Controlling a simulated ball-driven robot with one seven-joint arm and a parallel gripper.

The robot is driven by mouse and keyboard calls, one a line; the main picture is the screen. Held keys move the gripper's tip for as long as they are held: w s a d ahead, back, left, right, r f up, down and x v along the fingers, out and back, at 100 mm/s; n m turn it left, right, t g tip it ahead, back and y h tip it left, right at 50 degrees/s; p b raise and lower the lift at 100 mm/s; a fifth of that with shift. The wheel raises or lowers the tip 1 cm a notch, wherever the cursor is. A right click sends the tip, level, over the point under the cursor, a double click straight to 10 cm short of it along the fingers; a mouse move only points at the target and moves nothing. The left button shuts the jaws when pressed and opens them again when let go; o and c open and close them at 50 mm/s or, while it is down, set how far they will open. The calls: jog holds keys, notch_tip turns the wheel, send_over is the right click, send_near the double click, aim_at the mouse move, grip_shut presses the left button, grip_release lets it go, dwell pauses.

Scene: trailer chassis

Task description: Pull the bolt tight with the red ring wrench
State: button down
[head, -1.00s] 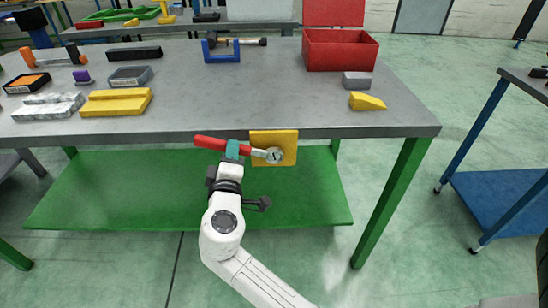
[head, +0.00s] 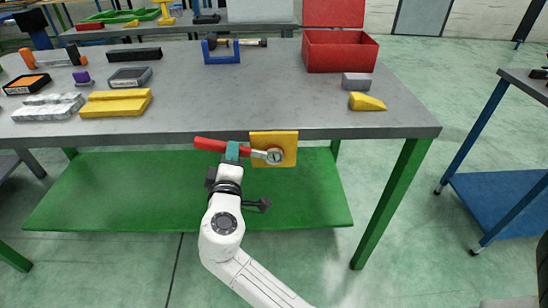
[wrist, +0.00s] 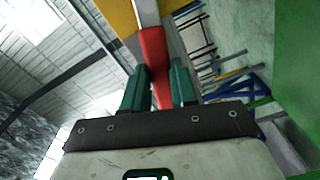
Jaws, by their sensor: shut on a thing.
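The red ring wrench (head: 209,144) lies nearly level along the front edge of the table, its red handle pointing left. Its metal ring end (head: 274,156) is at the bolt on the yellow plate (head: 287,141). The ring covers most of the bolt. My gripper (head: 232,151) is shut on the red handle, close to the metal shank. In the wrist view the two green fingers (wrist: 155,92) stand either side of the red handle (wrist: 156,55), and the yellow plate shows above.
The grey table (head: 220,105) carries a red open box (head: 340,52), a yellow wedge (head: 367,101), a blue clamp-like frame (head: 221,52) and a yellow block (head: 115,102). A green shelf (head: 120,195) lies beneath.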

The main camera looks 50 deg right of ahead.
jog(key=shift+a, duration=0.1)
jog(key=shift+v, duration=2.9)
jog(key=shift+s, duration=0.1)
